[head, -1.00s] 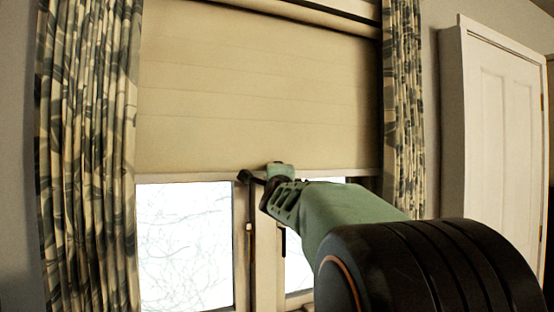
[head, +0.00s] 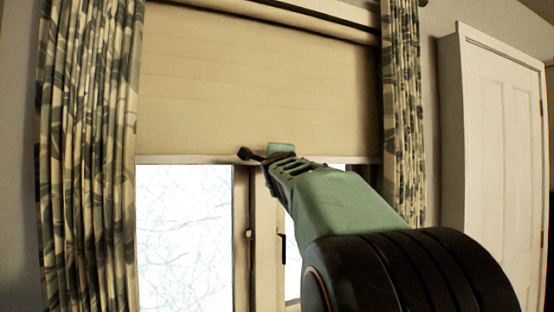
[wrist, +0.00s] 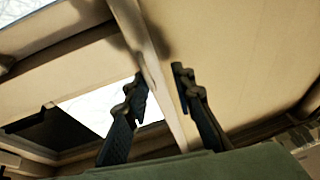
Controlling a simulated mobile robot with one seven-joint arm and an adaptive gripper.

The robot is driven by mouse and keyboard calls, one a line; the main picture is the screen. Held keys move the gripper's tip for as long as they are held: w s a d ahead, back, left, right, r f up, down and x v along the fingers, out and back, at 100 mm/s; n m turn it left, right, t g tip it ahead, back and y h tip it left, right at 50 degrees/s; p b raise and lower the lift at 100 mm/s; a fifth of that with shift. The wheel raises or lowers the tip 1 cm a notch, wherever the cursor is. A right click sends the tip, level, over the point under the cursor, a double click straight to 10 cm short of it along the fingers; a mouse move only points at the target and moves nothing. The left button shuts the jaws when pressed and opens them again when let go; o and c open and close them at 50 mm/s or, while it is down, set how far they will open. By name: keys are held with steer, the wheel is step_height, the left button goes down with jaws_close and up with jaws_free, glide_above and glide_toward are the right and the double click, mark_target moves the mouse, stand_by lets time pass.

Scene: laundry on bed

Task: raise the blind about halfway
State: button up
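The beige blind (head: 255,85) covers the upper part of the window, and its pale bottom rail (head: 190,159) crosses just above the glass. In the wrist view the rail (wrist: 152,62) runs between the two dark fingers. My gripper (head: 262,156) is at the middle of the rail in the head view. In the wrist view my gripper (wrist: 160,76) has one finger on each side of the rail, partly closed around it. The exact contact of the fingertips is hard to see.
A patterned curtain (head: 88,150) hangs at the left and another curtain (head: 403,110) at the right. Bright window glass (head: 184,235) and the window frame (head: 266,240) show below the blind. A white door (head: 505,140) stands farther right.

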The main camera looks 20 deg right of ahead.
steer(key=shift+a+r, duration=0.1)
stand_by(0.3)
steer(key=v, duration=1.2)
steer(key=shift+s+r+b, duration=0.25)
steer(key=shift+s+b, duration=0.05)
steer(key=shift+b, duration=0.05)
stand_by(1.0)
steer(key=shift+a, duration=0.15)
